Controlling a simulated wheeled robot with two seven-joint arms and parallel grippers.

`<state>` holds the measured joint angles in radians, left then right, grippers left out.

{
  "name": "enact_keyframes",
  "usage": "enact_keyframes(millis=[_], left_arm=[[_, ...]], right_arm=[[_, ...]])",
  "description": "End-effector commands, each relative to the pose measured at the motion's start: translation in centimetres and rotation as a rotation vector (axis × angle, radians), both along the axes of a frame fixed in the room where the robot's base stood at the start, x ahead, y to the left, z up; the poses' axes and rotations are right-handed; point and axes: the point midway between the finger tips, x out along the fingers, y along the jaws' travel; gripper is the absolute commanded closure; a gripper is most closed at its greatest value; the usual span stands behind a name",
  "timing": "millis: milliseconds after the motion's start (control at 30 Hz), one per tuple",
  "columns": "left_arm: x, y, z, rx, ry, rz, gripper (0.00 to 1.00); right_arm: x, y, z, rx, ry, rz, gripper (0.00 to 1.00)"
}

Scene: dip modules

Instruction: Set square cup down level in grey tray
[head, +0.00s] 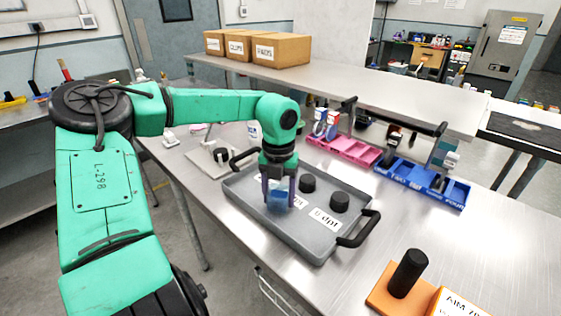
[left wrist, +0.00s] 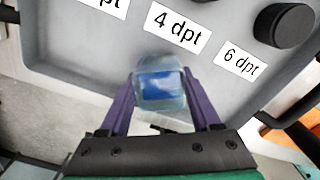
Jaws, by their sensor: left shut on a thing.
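My left gripper (head: 279,198) comes down over the grey tray (head: 252,212) in the head view, its purple fingers pointing down. It is shut on the square cup (head: 279,194), which is clear with blue in it. In the left wrist view the cup (left wrist: 162,88) sits between the two fingers (left wrist: 160,100), over the grey tray (left wrist: 85,50) close to its labels. I cannot tell whether the cup's base touches the tray floor. The fingers hide part of the cup in the head view. My right gripper is not in view.
Two black round pieces (head: 307,183) (head: 339,202) stand in the tray near white labels such as "6 dpt" (head: 326,218). The tray has black handles (head: 358,231). A pink rack (head: 345,150) and a blue rack (head: 425,185) stand behind. An orange block with a black cylinder (head: 408,273) is at front right.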

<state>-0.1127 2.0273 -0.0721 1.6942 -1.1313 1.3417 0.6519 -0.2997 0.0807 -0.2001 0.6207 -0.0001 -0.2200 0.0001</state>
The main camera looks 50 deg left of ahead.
Motion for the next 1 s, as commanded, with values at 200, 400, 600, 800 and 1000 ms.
enact_keyframes(millis=[200,400,600,800,1000], left_arm=[[0.0,0.0,0.0,0.0,0.0,0.0,0.98],[0.0,0.0,-0.4,0.0,0.0,0.0,0.98],[0.0,0.0,-0.8,0.0,0.0,0.001,0.98],[0.0,0.0,-1.2,0.0,0.0,0.001,0.98],[0.0,0.0,-1.1,0.0,0.0,0.001,0.01]], right_arm=[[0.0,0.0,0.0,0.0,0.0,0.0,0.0],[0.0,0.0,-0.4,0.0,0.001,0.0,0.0],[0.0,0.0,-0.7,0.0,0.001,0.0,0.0],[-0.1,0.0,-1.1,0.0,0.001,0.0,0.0],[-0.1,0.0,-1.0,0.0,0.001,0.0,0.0]])
